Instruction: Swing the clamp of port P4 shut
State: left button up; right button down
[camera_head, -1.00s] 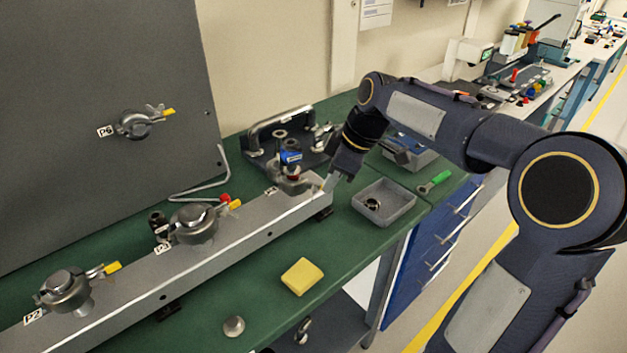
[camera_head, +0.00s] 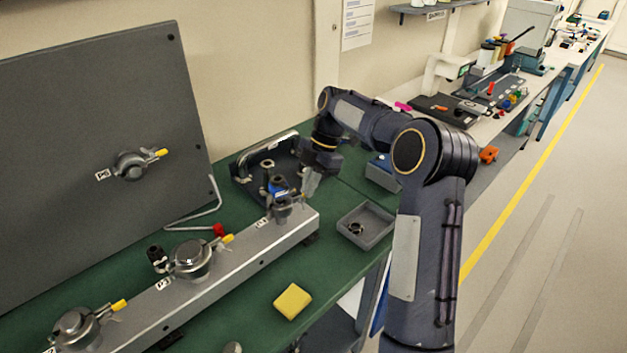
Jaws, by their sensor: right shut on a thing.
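Port P4 (camera_head: 284,212) is at the far right end of the grey rail, beside its small white label (camera_head: 262,224). A black fitting with a blue band (camera_head: 279,187) stands upright at the port. My right gripper (camera_head: 308,190) is at the right side of the port, pointing down, and is shut on the clamp of P4. The gripped end of the clamp is hidden between the fingers, and the clamp's exact angle is too small to tell. My left gripper is not in view.
Two more clamped ports (camera_head: 190,258) (camera_head: 76,328) sit along the rail (camera_head: 225,270). A grey tray (camera_head: 366,226) and yellow block (camera_head: 292,301) lie in front. A dark tray with a handle (camera_head: 248,176) is behind P4. A grey panel (camera_head: 80,130) stands at left.

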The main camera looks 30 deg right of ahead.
jog(key=shift+w+n+g+p, duration=0.3)
jog(key=shift+w+n+p, duration=0.35)
jog(key=shift+n, duration=0.05)
jog(key=shift+a, duration=0.1)
jog(key=c, duration=1.6)
grip_release()
jog(key=v, duration=0.8)
jog(key=shift+a, duration=0.1)
